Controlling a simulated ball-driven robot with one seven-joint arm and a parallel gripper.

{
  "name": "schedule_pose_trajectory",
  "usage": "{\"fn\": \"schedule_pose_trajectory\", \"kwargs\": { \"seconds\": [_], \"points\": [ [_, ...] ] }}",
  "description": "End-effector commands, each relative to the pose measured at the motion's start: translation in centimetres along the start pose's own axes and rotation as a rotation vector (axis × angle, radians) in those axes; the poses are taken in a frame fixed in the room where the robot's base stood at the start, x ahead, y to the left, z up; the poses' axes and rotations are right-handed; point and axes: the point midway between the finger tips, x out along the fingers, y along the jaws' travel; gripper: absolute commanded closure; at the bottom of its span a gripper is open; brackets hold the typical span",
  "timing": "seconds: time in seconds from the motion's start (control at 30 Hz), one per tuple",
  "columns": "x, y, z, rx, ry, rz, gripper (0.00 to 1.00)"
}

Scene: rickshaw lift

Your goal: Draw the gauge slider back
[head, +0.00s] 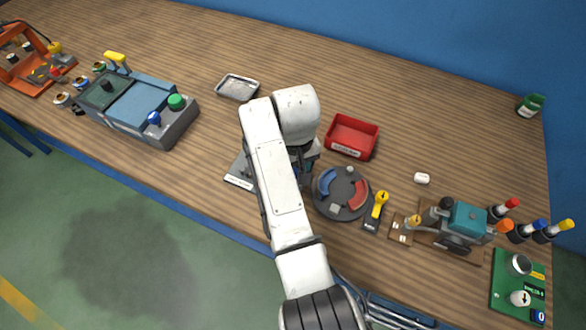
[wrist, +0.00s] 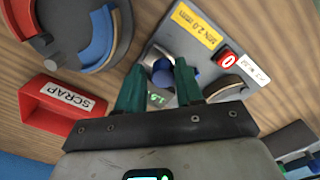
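The gauge is a grey plate (wrist: 215,62) with a yellow "MIN 2.0 mm" label, a red button (wrist: 228,58) marked 0 and a small green-lit readout (wrist: 157,98). Its blue slider knob (wrist: 162,74) shows between my fingertips in the wrist view. My gripper (wrist: 160,72) has two green fingers spread apart, with a gap seen on each side of the knob; contact is not clear. In the head view, my arm covers most of the gauge, and only a corner of its plate (head: 239,172) shows.
A red SCRAP bin (head: 350,138) and a round dish (head: 342,193) with blue and red sections stand right of my gripper. A metal tray (head: 237,87) lies behind. A blue-grey machine (head: 140,107) is at left, a teal-topped device (head: 466,220) at right.

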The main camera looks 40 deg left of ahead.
Motion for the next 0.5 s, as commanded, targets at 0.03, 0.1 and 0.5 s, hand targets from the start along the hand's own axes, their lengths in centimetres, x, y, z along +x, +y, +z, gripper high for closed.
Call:
{"fn": "schedule_pose_trajectory", "kwargs": {
  "seconds": [0.03, 0.1, 0.5],
  "points": [
    [0.02, 0.11, 0.06, 0.002, -0.001, 0.001, 0.61],
    [0.02, 0.07, 0.05, 0.002, -0.001, 0.0, 0.54],
    [-0.35, -0.08, -0.06, -0.001, 0.002, -0.001, 0.46]
  ]
}}
